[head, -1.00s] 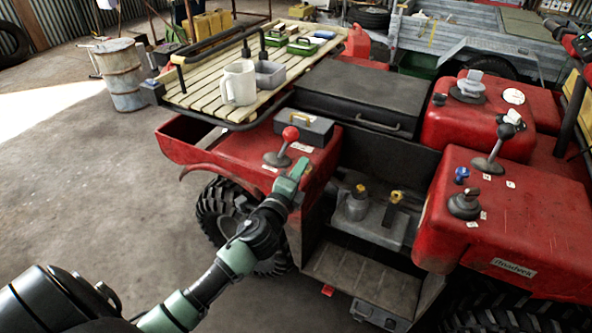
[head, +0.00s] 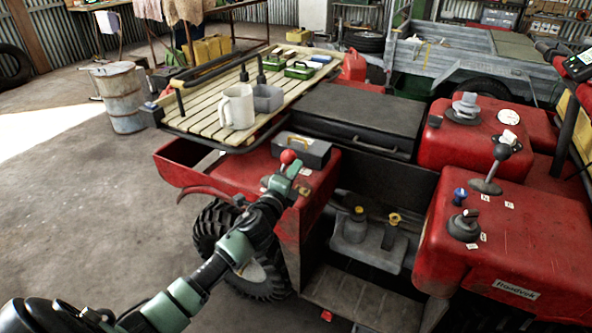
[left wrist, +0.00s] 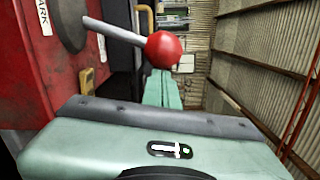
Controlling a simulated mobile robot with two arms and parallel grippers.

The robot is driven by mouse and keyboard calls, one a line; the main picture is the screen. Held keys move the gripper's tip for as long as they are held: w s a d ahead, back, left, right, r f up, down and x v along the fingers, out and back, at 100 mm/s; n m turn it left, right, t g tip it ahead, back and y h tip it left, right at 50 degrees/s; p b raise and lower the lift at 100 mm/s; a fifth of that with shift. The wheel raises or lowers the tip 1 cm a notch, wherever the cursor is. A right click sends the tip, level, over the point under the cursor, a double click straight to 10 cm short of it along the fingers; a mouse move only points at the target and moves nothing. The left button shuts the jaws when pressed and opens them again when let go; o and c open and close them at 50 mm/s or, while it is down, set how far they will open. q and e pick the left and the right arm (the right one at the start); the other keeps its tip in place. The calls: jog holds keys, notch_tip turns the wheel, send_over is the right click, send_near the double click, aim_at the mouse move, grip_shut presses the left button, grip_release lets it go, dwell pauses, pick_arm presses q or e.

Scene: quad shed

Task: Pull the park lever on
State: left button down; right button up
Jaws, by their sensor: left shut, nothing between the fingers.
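The park lever has a red ball knob (head: 288,157) and stands on the red fender at the vehicle's left. In the left wrist view its red knob (left wrist: 165,49) and pale rod (left wrist: 112,30) show, with a partly cut-off PARK label (left wrist: 45,17) at the upper left. My left gripper (head: 283,175) is shut and empty, close in front of the lever, hiding its rod and base in the head view. In the left wrist view its green fingers (left wrist: 160,88) lie just below the knob; I cannot tell if they touch it. My right gripper is not in view.
A grey box (head: 302,150) with a handle sits just behind the lever. A slatted rack (head: 190,118) carries a white mug (head: 237,106) and a grey tub. Another lever with a dark knob (head: 502,152) stands on the right red panel.

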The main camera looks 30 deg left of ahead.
pick_arm(q)
jog(key=shift+a+r+n+p, duration=0.9)
jog(key=shift+a+n+p, duration=0.1)
jog(key=shift+a+p, duration=0.2)
jog(key=a+r+n+p, duration=0.1)
jog(key=a+n+p, duration=0.3)
jog(key=a+n, duration=0.3)
jog(key=shift+s+a+g+p, duration=0.2)
jog(key=shift+a+g+p, duration=0.1)
jog(key=shift+a, duration=0.65)
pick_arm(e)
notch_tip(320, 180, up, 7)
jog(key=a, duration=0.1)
pick_arm(q)
jog(key=shift+a, duration=0.1)
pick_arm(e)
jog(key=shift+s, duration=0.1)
